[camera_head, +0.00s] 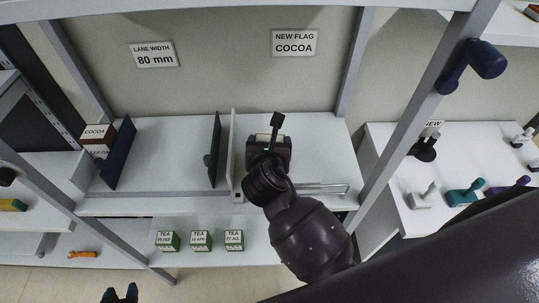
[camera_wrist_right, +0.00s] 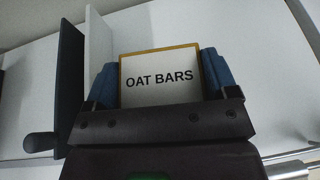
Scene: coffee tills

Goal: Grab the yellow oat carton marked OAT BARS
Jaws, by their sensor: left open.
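The yellow-edged oat carton (camera_wrist_right: 160,77), with a white label reading OAT BARS, sits between the two blue finger pads of my right gripper (camera_wrist_right: 160,85) in the right wrist view. The pads appear to touch both its sides. In the head view my right gripper (camera_head: 270,140) is over the shelf, right of the upright divider, and its own body hides most of the carton. My left gripper (camera_head: 120,294) shows only its dark fingertips at the bottom edge, apart and empty.
A pale divider (camera_head: 231,150) and a dark panel (camera_head: 213,150) stand left of my right gripper. A COCOA box (camera_head: 97,138) is at the left end. Several green TEA boxes (camera_head: 200,242) stand on the lower shelf. A grey post (camera_head: 425,110) rises on the right.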

